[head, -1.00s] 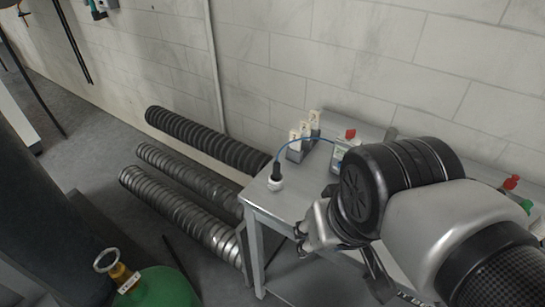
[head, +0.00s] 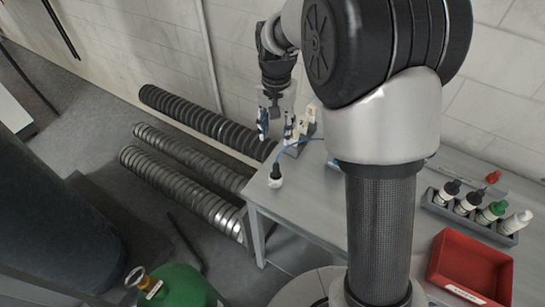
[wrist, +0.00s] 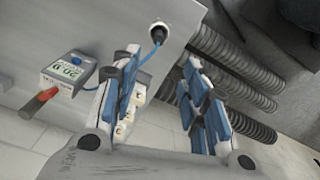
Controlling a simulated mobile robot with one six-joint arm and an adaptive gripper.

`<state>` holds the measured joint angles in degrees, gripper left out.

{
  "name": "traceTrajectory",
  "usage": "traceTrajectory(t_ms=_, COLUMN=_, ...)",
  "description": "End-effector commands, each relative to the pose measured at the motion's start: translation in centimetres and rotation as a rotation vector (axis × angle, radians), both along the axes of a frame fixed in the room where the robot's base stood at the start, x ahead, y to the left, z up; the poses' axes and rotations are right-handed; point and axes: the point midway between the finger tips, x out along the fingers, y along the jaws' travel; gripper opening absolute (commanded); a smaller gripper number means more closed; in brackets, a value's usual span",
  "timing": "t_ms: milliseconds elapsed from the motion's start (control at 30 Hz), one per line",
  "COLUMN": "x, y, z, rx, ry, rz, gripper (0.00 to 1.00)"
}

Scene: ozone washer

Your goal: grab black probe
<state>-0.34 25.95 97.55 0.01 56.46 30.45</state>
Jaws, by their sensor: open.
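The black probe (head: 277,171) stands upright in a small white round holder (head: 275,183) at the table's near left corner. A blue cable runs from its top toward a meter. In the wrist view the probe (wrist: 157,32) shows near the top edge, beyond the fingertips. The meter (wrist: 68,72), with a lit display, lies at left in the wrist view. My gripper (head: 275,117) is open and empty, above and behind the probe in the head view. Its blue-padded fingers (wrist: 162,62) are spread apart in the wrist view, with nothing between them.
Several small white-and-beige items (head: 305,122) stand by the wall, close to my gripper. A rack of bottles (head: 478,212) and a red bin (head: 470,268) sit on the right. Ribbed hoses (head: 190,165) lie left of the grey table (head: 320,190).

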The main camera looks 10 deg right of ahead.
Motion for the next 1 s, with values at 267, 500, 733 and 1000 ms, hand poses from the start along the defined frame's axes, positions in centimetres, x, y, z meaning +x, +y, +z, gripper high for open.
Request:
traceTrajectory(t_ms=267, x=-0.2, y=0.0, z=-6.4, rx=0.000, ry=0.006, rz=0.001, gripper=0.41)
traceTrajectory(t_ms=500, x=-0.2, y=0.0, z=-10.5, rx=0.000, ry=0.004, rz=0.001, gripper=0.41)
traceTrajectory(t_ms=733, x=-0.1, y=-0.1, z=-11.6, rx=0.000, ry=0.001, rz=0.001, gripper=0.41)
traceTrajectory(t_ms=1000, x=-0.1, y=-0.3, z=-15.3, rx=0.000, ry=0.004, rz=0.001, gripper=0.41)
